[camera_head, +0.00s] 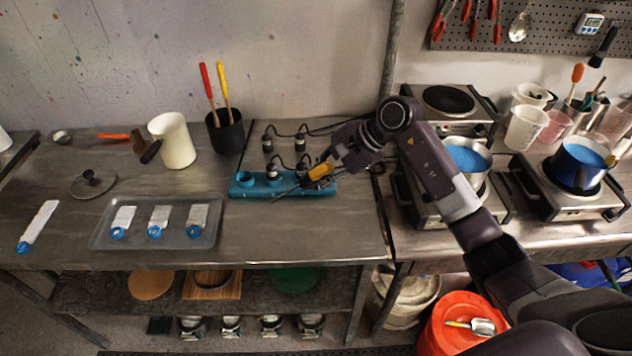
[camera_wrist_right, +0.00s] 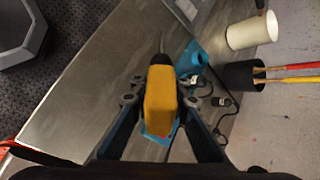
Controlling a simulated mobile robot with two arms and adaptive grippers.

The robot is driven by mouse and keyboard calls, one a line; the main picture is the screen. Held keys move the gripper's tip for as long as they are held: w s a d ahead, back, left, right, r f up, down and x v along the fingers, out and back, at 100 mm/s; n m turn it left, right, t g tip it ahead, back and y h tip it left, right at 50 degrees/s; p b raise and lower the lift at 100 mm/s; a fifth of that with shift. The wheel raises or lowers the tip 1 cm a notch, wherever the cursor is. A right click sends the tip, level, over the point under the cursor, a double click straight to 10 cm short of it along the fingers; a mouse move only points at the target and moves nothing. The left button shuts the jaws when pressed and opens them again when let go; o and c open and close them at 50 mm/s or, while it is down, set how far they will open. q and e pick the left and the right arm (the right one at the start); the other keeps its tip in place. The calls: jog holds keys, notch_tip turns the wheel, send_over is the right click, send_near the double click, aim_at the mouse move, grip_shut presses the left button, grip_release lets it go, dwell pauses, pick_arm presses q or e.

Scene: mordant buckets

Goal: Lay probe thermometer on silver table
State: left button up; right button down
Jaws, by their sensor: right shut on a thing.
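The probe thermometer (camera_head: 320,171) has a yellow body and a thin dark probe that points down and left in the head view. My right gripper (camera_head: 327,170) is shut on its yellow body, above the blue socket block. The yellow body (camera_wrist_right: 160,97) fills the space between the fingers in the right wrist view, with the probe pointing away. The silver table (camera_head: 290,235) is the grey metal worktop on the left in the head view; its bare surface (camera_wrist_right: 90,95) also shows in the wrist view. My left gripper is not in view.
A blue block (camera_head: 243,189) with plugs and cables lies under the gripper. A grey tray (camera_head: 100,240) with several white strips, a white jug (camera_head: 174,142) and a black pot (camera_head: 226,133) with red and yellow sticks stand left. The table's front right is clear. Hotplates stand right.

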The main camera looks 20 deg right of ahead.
jog(key=shift+m+t, duration=0.4)
jog(key=shift+m, duration=0.2)
jog(key=f+b, duration=0.1)
jog(key=f, duration=0.2)
jog(key=f+b, duration=0.1)
jog(key=f, duration=0.3)
jog(key=f+b, duration=0.1)
jog(key=f, duration=0.3)
jog(key=shift+s+d+b, duration=0.2)
jog(key=shift+d+b, duration=0.15)
jog(key=shift+b, duration=0.05)
jog(key=shift+f+b, duration=0.65)
jog(key=shift+b, duration=0.35)
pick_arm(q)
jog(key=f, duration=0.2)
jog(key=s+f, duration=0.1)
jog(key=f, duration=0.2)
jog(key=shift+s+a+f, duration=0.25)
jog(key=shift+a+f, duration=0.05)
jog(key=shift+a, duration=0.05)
pick_arm(e)
jog(key=c, duration=1.8)
grip_release()
jog(key=shift+o, duration=0.2)
